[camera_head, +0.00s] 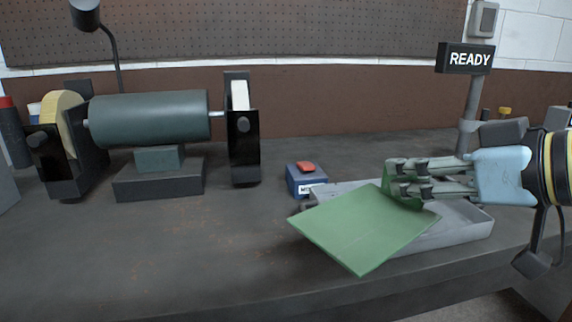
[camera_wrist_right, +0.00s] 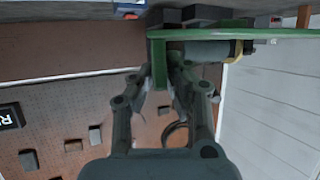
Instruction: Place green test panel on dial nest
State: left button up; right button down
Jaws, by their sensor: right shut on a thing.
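The green test panel (camera_head: 350,232) is a flat square plate with a raised green part at its back right edge. My right gripper (camera_head: 393,180) comes in from the right and is shut on that raised part. The panel is tilted above the bench and overlaps a shallow grey tray (camera_head: 462,232); I cannot tell whether they touch. In the right wrist view the raised green part (camera_wrist_right: 158,62) is between the fingers, and the plate shows as a thin edge-on strip (camera_wrist_right: 265,33). I cannot identify the dial nest for certain. My left gripper is not in view.
A bench grinder (camera_head: 150,118) stands at the left back. A small blue box with a red button (camera_head: 305,183) is just behind the panel. A READY sign (camera_head: 466,59) on a post stands at the right. The front left of the bench (camera_head: 150,245) is clear.

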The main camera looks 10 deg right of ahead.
jog(key=shift+w+r, duration=0.1)
jog(key=shift+r, duration=0.15)
jog(key=w+d+f+m+t+h+p, duration=0.1)
jog(key=w+d+m+h+p, duration=0.1)
jog(key=d, duration=1)
jog(key=w+d+f+m+h+p, duration=0.1)
jog(key=w+d+m+h+p, duration=0.1)
jog(key=d, duration=1)
jog(key=w+m+h, duration=0.1)
jog(key=w+h, duration=0.1)
jog(key=w, duration=0.1)
jog(key=shift+w+d+m+t, duration=0.2)
jog(key=shift+d+m+t, duration=0.1)
jog(key=shift+d+t, duration=0.1)
